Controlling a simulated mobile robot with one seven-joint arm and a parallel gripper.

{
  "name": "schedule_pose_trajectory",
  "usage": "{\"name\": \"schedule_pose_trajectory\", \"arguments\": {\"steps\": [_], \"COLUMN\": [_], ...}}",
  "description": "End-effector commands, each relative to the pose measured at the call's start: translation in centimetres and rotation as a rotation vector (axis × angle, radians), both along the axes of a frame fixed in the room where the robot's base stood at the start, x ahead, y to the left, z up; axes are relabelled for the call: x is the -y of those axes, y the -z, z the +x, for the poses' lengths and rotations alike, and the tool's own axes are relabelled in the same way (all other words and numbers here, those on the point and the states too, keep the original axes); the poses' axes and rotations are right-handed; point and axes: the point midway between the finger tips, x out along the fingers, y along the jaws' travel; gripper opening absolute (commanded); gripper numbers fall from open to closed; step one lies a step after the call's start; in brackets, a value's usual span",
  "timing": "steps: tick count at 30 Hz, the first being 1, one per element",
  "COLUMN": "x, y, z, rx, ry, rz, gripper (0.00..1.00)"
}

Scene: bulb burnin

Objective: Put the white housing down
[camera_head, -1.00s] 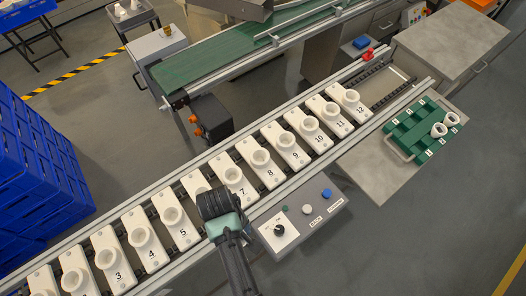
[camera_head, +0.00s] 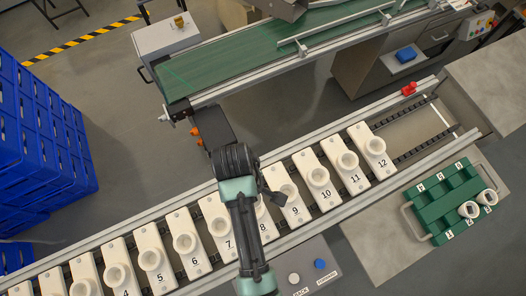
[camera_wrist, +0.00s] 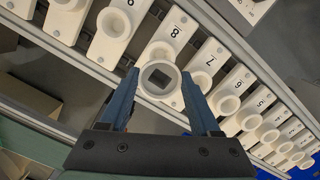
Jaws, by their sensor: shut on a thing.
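The white housing (camera_wrist: 144,74) is a round white ring with a dark square opening, held between the two blue fingers of my gripper (camera_wrist: 160,80) in the wrist view. Behind it lies the white plate numbered 8 (camera_wrist: 180,22), whose cup it partly covers. I cannot tell whether the housing touches the plate. In the head view my arm hangs over the row near plates 7 and 8, and the housing is hidden there. The green tray (camera_head: 430,199) with numbered places stands at the right and holds two white rings (camera_head: 469,210) near its right side.
Numbered white plates with cups line a railed conveyor, including plate 12 (camera_head: 375,160) at its right end. A control box with a blue button (camera_head: 320,264) stands in front. A green belt (camera_head: 250,70) runs behind, and blue crates (camera_head: 40,140) stand at the left.

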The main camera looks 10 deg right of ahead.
Motion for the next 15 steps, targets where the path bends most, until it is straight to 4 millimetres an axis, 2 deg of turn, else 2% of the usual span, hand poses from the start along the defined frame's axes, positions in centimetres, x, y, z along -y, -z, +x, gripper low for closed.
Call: {"name": "schedule_pose_trajectory", "arguments": {"steps": [2, 9, 15], "x": [0.0, 0.0, 0.0], "y": [0.5, 4.6, 6.3], "z": [-0.1, -0.2, -0.1], "rx": [-0.003, -0.006, -0.003], "ry": [-0.001, -0.001, 0.000], "rz": [0.000, 0.000, 0.000], "gripper": [0.11, 0.11, 0.11]}}
